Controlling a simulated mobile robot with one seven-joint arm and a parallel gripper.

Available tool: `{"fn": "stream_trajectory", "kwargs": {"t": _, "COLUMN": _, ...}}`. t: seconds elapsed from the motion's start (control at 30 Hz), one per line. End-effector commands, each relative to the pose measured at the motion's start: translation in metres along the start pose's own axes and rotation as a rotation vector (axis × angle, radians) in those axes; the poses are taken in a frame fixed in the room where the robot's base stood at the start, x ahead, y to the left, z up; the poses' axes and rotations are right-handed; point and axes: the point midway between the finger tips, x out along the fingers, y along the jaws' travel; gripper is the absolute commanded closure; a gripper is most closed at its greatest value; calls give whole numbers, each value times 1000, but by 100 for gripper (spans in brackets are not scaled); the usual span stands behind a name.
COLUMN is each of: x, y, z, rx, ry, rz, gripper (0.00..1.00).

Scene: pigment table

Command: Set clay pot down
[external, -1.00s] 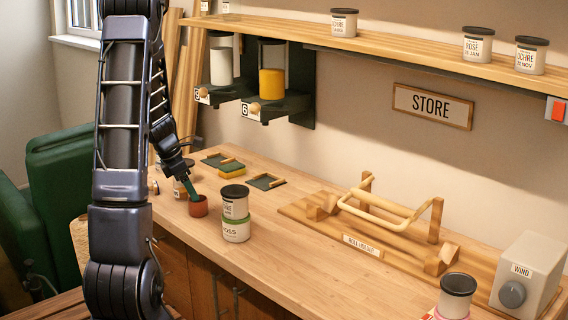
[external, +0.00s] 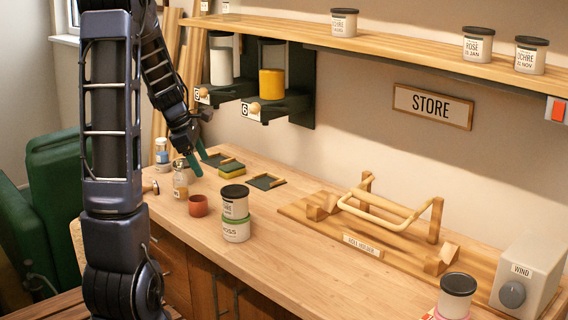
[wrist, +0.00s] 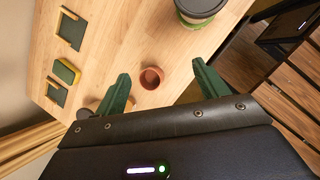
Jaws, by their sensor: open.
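The small reddish-brown clay pot (external: 198,206) stands upright on the wooden table, just left of the stacked jars. In the wrist view the clay pot (wrist: 151,78) sits on the bare wood, beyond and between my fingertips, its mouth open. My gripper (external: 196,160) is above the table, higher than the pot and apart from it. In the wrist view my gripper (wrist: 160,85) has its two green fingers spread wide with nothing between them.
Two stacked jars (external: 235,213) stand close to the pot's right. A small labelled jar (external: 180,182) is behind it. Dark trays and a yellow-green sponge (external: 231,170) lie farther back. A wooden roller holder (external: 360,225) is at the right. The table's middle is clear.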

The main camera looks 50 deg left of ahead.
Motion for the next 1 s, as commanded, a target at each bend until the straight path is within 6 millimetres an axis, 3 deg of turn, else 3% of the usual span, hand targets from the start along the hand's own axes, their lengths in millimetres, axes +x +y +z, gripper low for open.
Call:
{"fn": "stream_trajectory", "kwargs": {"t": 0.03, "x": -9, "y": -14, "z": 23, "rx": 107, "ry": -2, "rz": -1, "gripper": 27}}
{"fn": "stream_trajectory", "kwargs": {"t": 0.2, "x": -31, "y": -61, "z": 77, "rx": 458, "ry": 5, "rz": -15, "gripper": 27}}
{"fn": "stream_trajectory", "kwargs": {"t": 0.5, "x": -67, "y": -154, "z": 141, "rx": 1072, "ry": 30, "rz": -26, "gripper": 27}}
{"fn": "stream_trajectory", "kwargs": {"t": 0.7, "x": -88, "y": -216, "z": 162, "rx": 1475, "ry": 63, "rz": -28, "gripper": 27}}
{"fn": "stream_trajectory", "kwargs": {"t": 1.0, "x": -112, "y": -300, "z": 166, "rx": 2051, "ry": 146, "rz": -21, "gripper": 27}}
